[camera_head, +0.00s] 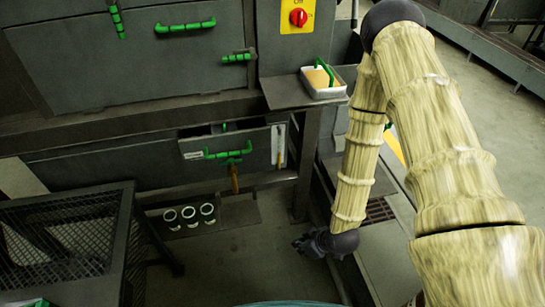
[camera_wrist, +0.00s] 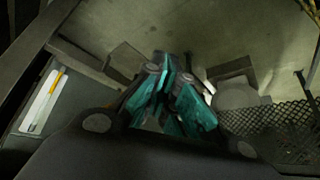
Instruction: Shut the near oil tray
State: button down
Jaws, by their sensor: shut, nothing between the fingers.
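The oil tray (camera_head: 213,156) is a grey drawer front with a green bar handle (camera_head: 228,154), low in the machine in the head view. It stands out from the frame, with a dark gap along its top. My gripper (camera_head: 303,243) is low over the floor, to the right of the tray and below its level in the picture, apart from it. The wrist view shows its teal fingers (camera_wrist: 175,97) shut and empty. The tray handle cannot be made out in the wrist view.
A mesh-topped stand (camera_head: 62,240) is at lower left. Several white-rimmed cups (camera_head: 188,212) stand below the tray, and a wooden-handled tool (camera_head: 234,178) hangs at its front. A white container (camera_head: 322,82) sits on a shelf at upper right. Floor between stand and gripper is clear.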

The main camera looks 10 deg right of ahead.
jog(key=w+n+t+y+b, duration=0.2)
jog(key=w+n+b, duration=0.2)
jog(key=w, duration=0.4)
jog(key=n+t+y+b, duration=0.65)
jog(key=n+b, duration=0.55)
jog(key=n, duration=0.4)
send_near(258, 141)
jog(key=s+d, duration=0.4)
jog(key=s, duration=0.4)
jog(key=shift+y, duration=0.35)
jog(key=shift+w+d+b+x, duration=0.1)
jog(key=shift+w+d+x, duration=0.25)
jog(key=shift+x, duration=1.85)
jog(key=shift+w+d+b+x, duration=0.1)
jog(key=shift+w+d+x, duration=0.2)
jog(key=shift+x, duration=1.9)
jog(key=shift+w+d+b+x, duration=0.1)
jog(key=shift+w+d+x, duration=0.25)
jog(key=shift+x, duration=1.8)
jog(key=shift+f, duration=0.2)
